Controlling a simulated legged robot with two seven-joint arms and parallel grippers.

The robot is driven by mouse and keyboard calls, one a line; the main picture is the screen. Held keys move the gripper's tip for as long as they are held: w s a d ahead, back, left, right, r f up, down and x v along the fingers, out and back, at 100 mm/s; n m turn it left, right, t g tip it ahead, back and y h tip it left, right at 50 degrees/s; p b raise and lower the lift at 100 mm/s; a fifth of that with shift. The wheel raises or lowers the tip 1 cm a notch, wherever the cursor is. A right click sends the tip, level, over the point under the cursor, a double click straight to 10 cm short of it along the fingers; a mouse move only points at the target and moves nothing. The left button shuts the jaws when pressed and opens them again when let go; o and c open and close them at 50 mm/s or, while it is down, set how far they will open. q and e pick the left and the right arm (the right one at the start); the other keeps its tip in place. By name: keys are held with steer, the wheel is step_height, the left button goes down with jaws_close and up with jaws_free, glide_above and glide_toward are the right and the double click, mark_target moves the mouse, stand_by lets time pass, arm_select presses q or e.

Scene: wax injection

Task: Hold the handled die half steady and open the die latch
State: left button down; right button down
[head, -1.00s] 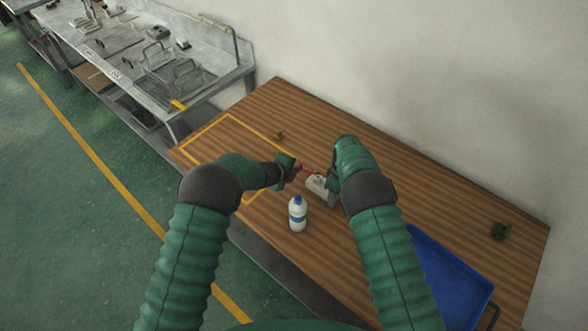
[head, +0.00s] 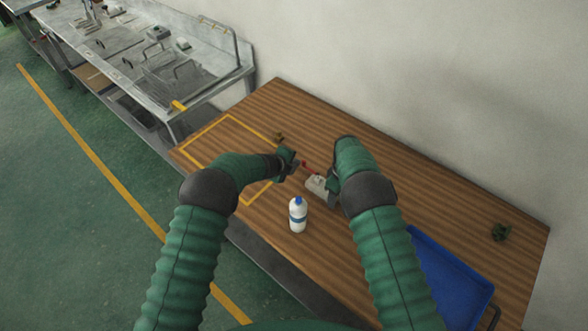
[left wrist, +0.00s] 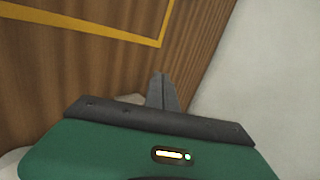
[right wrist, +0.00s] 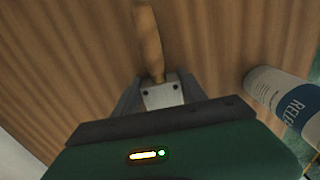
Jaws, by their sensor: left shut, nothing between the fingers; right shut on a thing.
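The grey metal die (head: 317,186) is held just above or on the wooden table near its middle. Its red latch (head: 308,166) sticks out to the upper left. My right gripper (head: 331,184) is shut on the die; in the right wrist view a metal block (right wrist: 162,93) with a wooden handle (right wrist: 148,38) sits between its fingers. My left gripper (head: 292,164) is shut and empty, close to the latch's tip; I cannot tell whether they touch. In the left wrist view its closed fingers (left wrist: 163,92) point over the table, and the latch is not visible.
A white bottle with a blue cap (head: 298,215) stands in front of the die, close to both arms. A blue tray (head: 440,262) lies at the right.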

arm_select(q)
steer(key=shift+s, duration=0.85)
steer(key=a, duration=0.1)
steer(key=s+a, duration=0.2)
steer(key=shift+s+a+r, duration=0.15)
steer(key=shift+a+r, duration=0.2)
steer(key=shift+a, duration=0.05)
steer(key=s+a+r, duration=0.4)
steer(key=a+r, duration=0.1)
steer(key=r, duration=0.1)
steer(key=shift+a, duration=0.2)
arm_select(e)
steer(key=c, duration=0.6)
jaws_free()
